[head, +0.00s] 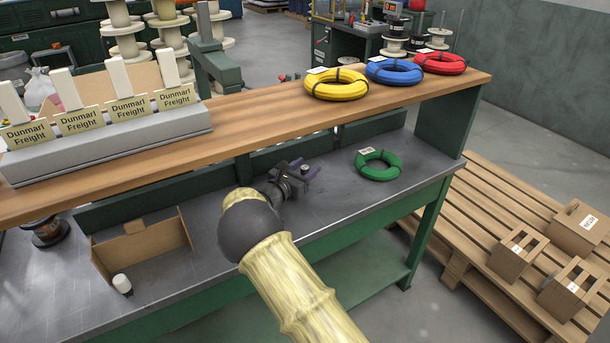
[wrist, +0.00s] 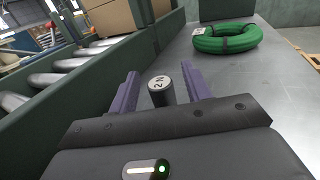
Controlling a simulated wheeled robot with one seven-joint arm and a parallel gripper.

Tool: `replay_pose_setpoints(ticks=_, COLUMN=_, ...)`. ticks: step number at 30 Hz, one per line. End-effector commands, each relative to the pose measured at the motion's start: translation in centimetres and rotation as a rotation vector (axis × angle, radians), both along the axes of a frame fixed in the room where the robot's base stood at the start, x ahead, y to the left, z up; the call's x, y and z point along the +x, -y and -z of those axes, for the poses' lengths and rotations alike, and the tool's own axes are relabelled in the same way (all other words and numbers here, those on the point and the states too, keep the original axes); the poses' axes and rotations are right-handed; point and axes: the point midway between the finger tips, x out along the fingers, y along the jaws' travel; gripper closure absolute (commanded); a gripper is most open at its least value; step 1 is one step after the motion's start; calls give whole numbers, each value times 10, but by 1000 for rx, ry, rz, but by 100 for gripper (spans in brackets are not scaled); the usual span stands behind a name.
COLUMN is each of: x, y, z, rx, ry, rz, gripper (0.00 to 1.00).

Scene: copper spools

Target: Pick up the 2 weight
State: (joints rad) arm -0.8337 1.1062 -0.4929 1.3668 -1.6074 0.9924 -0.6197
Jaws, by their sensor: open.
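The 2 weight (wrist: 161,90) is a small dark cylinder with a light top marked "2 N". It stands upright on the grey metal bench between the fingers in the wrist view. My gripper (wrist: 160,72) has two purple fingers, open, one on each side of the weight, with gaps showing. In the head view my gripper (head: 299,172) is low over the bench beneath the wooden shelf, and the weight's top (head: 306,169) shows small at the fingertips.
A green cable coil (head: 378,165) lies on the bench to the right. A cardboard box (head: 143,249) and a small white-topped cylinder (head: 122,284) are at left. The wooden shelf (head: 255,112) overhangs the back, carrying yellow, blue and red coils. Bare bench lies between gripper and green coil.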

Motion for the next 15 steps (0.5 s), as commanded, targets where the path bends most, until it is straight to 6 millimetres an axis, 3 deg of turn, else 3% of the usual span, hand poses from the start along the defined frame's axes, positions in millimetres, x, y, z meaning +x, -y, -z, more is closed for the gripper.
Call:
replay_pose_setpoints(ticks=13, x=0, y=0, z=0, rx=0, ry=0, rz=0, gripper=51)
replay_pose_setpoints(ticks=15, x=0, y=0, z=0, rx=0, ry=0, rz=0, gripper=63)
